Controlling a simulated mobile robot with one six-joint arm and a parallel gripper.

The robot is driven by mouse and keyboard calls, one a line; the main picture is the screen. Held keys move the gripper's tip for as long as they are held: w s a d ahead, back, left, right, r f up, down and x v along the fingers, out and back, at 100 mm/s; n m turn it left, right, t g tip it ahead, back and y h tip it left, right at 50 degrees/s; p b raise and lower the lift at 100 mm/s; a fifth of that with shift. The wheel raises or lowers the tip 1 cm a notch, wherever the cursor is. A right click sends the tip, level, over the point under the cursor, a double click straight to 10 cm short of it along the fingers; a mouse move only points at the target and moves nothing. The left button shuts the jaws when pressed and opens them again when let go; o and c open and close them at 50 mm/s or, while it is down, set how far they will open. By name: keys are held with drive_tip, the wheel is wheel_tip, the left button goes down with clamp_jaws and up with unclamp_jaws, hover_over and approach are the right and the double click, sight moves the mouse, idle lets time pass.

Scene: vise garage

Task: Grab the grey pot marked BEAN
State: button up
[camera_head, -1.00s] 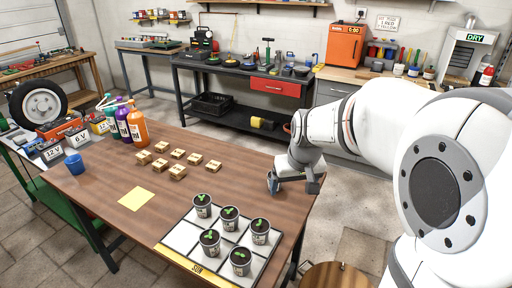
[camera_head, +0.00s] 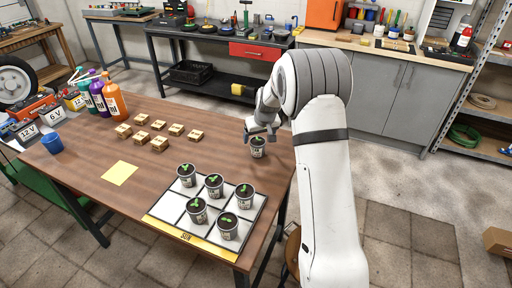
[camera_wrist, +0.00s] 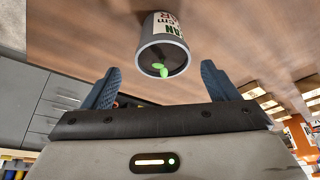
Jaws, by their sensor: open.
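A grey pot (camera_head: 257,149) with a green seedling stands alone near the table's far right end. In the wrist view this pot (camera_wrist: 164,50) has a white label, partly cut off, with letters ending in "AN" readable. My gripper (camera_head: 262,135) is right beside and above it in the head view. In the wrist view my gripper's blue fingers (camera_wrist: 158,68) are open and empty, and the pot is ahead of the gap between them. Several similar grey pots (camera_head: 214,187) stand on a white gridded tray (camera_head: 170,207); their labels are too small to read.
The tray has a yellow strip marked SUN. Several small wooden blocks (camera_head: 159,144), a yellow note (camera_head: 120,173), a blue cup (camera_head: 52,144) and bottles (camera_head: 114,98) sit further left on the wooden table (camera_head: 90,190). Bare tabletop lies between the blocks and the lone pot.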

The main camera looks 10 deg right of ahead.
sight(258, 141)
drive_tip(key=x, duration=0.3)
drive_tip(key=p+x, duration=0.1)
drive_tip(key=x, duration=0.1)
drive_tip(key=shift+s+a+f, duration=0.15)
drive_tip(key=shift+s+f, duration=0.05)
drive_tip(key=shift+s, duration=0.05)
drive_tip(key=c, duration=1.1)
